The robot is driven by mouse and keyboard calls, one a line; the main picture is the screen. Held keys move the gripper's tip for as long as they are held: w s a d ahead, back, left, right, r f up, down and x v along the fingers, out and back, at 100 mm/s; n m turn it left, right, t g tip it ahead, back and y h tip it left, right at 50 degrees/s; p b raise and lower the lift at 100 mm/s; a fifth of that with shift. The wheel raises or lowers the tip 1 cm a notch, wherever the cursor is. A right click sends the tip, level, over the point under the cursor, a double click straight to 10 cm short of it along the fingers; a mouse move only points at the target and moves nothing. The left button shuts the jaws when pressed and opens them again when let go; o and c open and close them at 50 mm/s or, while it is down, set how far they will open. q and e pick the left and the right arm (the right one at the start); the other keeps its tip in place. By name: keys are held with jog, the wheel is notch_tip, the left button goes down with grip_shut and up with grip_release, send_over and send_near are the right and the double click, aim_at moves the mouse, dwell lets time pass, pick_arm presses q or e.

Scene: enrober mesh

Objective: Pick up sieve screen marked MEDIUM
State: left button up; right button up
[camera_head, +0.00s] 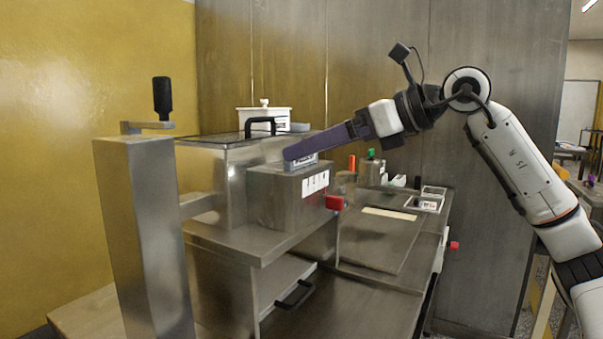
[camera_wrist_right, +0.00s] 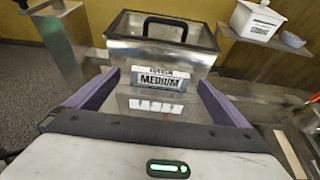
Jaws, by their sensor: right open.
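The sieve screen's label plate, reading MEDIUM (camera_wrist_right: 160,80), shows in the right wrist view, upright between the two purple fingers. In the head view the small pale plate (camera_head: 301,163) sits on top of a grey metal block (camera_head: 290,200). The rest of the screen below the plate is hidden. My right gripper (camera_head: 290,152) is open, reaching in from the right just above the block's top. In the right wrist view its fingers (camera_wrist_right: 158,82) stand on either side of the plate, with gaps visible. My left gripper is out of view.
A lidded metal tank with a black handle (camera_head: 261,123) stands directly behind the block. A metal column with a black crank handle (camera_head: 161,98) rises at left. A red knob (camera_head: 334,202) juts from the block's right. A white lidded tub (camera_head: 264,117) stands behind.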

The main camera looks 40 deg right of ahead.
aim_at(312, 160)
jog(key=p+x, duration=0.1)
jog(key=x, duration=0.3)
jog(key=shift+w, duration=0.25)
jog(key=c, duration=1.5)
jog(key=shift+o, duration=0.2)
jog(key=shift+r, duration=0.1)
jog(key=shift+r, duration=0.1)
